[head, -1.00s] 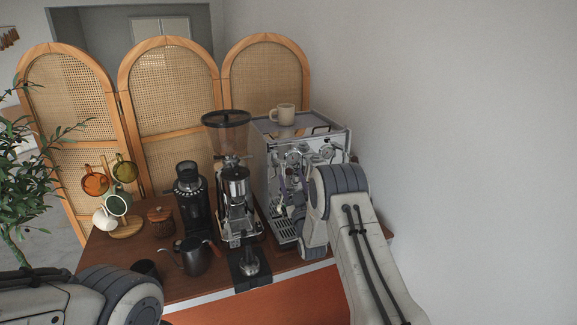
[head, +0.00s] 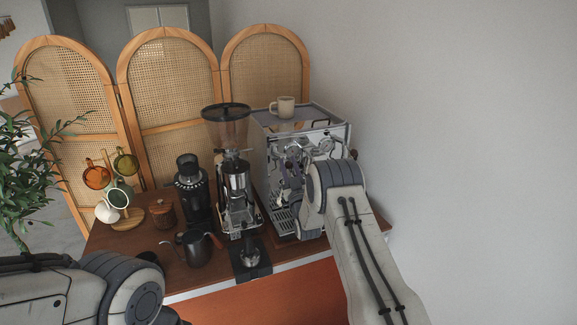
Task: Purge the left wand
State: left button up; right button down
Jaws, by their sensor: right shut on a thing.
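The espresso machine (head: 325,140) stands at the right end of the cart, with gauges and knobs on its front. My right gripper (head: 283,176) is at the left part of that front, partly hidden by my own right arm. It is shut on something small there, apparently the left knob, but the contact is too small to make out. I cannot clearly pick out the left wand; the gripper and arm cover much of that area. My left arm shows at the lower left, and its gripper is out of view.
A grinder with a hopper (head: 228,130), a smaller black grinder (head: 189,180) and a dark kettle (head: 197,249) stand left of the machine. A mug (head: 284,106) is on top of the machine. A mug tree (head: 127,218) is further left. A wall is close on the right.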

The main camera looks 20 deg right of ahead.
jog(key=shift+r, duration=0.1)
jog(key=shift+w+r+n+g+y+p, duration=0.15)
jog(key=shift+r+g, duration=0.15)
jog(key=shift+g, duration=0.3)
jog(key=shift+s+r+n+g+y+p, duration=0.15)
jog(key=shift+r+g, duration=0.1)
jog(key=shift+g, duration=0.35)
jog(key=shift+w+r+g+p, duration=0.15)
jog(key=shift+r+g, duration=0.15)
jog(key=shift+g, duration=0.3)
jog(key=shift+w+r+g+p, duration=0.15)
jog(key=shift+r+g+p, duration=0.1)
jog(key=shift+g, duration=0.45)
jog(key=shift+w+r+g+p, duration=0.1)
jog(key=shift+r+g+p, duration=0.1)
jog(key=shift+g, duration=0.5)
jog(key=c, duration=0.6)
grip_release()
jog(key=shift+f, duration=0.1)
